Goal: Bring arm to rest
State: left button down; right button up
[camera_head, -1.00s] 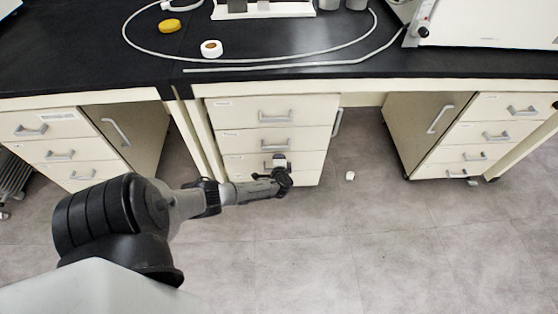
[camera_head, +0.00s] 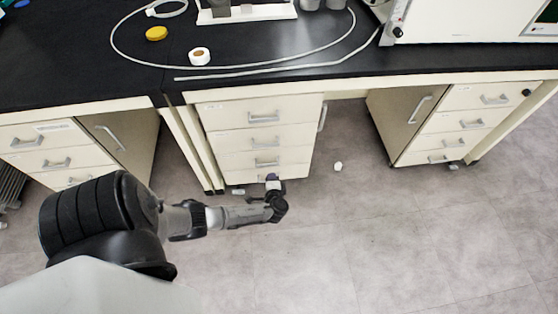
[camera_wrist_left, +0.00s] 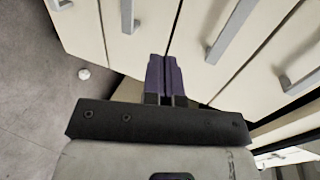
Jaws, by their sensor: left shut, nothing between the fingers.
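My left arm (camera_head: 190,219) comes in from the left, held low in front of the bench. My left gripper (camera_head: 273,180) is at the arm's end, in front of the lower part of the middle drawer cabinet (camera_head: 262,140). In the left wrist view its purple fingers (camera_wrist_left: 164,76) are together with nothing between them, and drawer fronts with handles lie beyond. I cannot tell the exact gap to the drawers. My right gripper is not in view.
The black bench top (camera_head: 300,45) carries a white tape roll (camera_head: 199,56), a yellow lid (camera_head: 156,34) and a looped hose (camera_head: 232,66). A right drawer cabinet (camera_head: 455,120) and a white machine (camera_head: 470,22) stand at right. A small white object (camera_head: 338,166) lies on otherwise open floor.

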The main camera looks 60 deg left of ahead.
pick_arm(q)
jog(key=shift+s+d+r, duration=0.1)
jog(key=shift+d, duration=0.15)
jog(key=shift+a, duration=0.1)
